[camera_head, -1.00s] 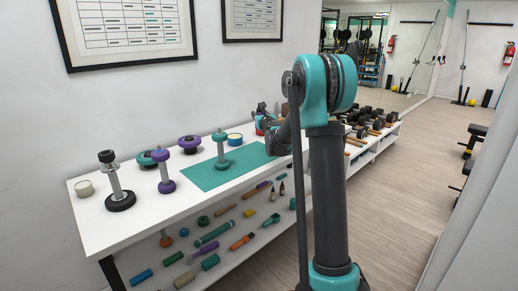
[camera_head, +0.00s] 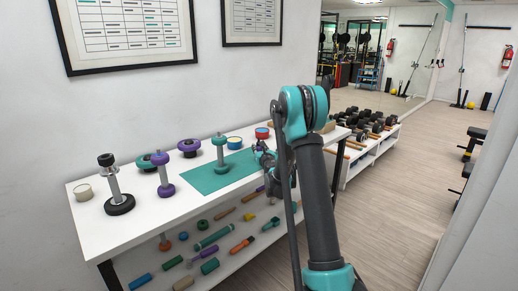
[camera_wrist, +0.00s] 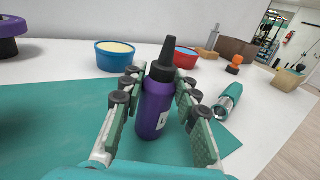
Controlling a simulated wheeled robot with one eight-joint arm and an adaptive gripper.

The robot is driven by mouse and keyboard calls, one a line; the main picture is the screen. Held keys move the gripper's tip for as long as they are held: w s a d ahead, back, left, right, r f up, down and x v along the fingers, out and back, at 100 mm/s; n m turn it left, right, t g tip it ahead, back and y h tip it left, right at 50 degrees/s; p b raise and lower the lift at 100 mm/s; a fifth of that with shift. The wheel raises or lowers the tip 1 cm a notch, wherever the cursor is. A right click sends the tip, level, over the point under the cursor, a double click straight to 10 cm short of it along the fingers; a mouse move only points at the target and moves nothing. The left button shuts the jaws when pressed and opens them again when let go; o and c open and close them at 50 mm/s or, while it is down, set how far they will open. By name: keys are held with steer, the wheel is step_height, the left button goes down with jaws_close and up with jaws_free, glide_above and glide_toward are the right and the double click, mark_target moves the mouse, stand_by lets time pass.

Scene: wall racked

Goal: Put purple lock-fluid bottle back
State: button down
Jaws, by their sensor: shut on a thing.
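The purple lock-fluid bottle (camera_wrist: 152,105) has a black nozzle cap and a white label. In the wrist view it stands upright between the fingers of my gripper (camera_wrist: 153,90), which is shut on it. Its base appears over the teal mat (camera_wrist: 55,115), near the mat's right edge; I cannot tell whether it touches the mat. In the head view my gripper (camera_head: 262,160) is at the right end of the mat (camera_head: 208,176), and my arm hides the bottle there.
A blue tub (camera_wrist: 114,57) and a red tub (camera_wrist: 186,58) stand behind the bottle. A teal-and-metal tool (camera_wrist: 229,100) lies to the right. Dumbbell-like pieces, one of them with a black base (camera_head: 119,204), stand on the left of the white table (camera_head: 95,240). Lower-shelf items include a teal roller (camera_head: 214,236).

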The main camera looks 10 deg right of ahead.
steer(key=shift+f, duration=0.15)
steer(key=c, duration=1.1)
jaws_free()
steer(key=shift+c, duration=0.2)
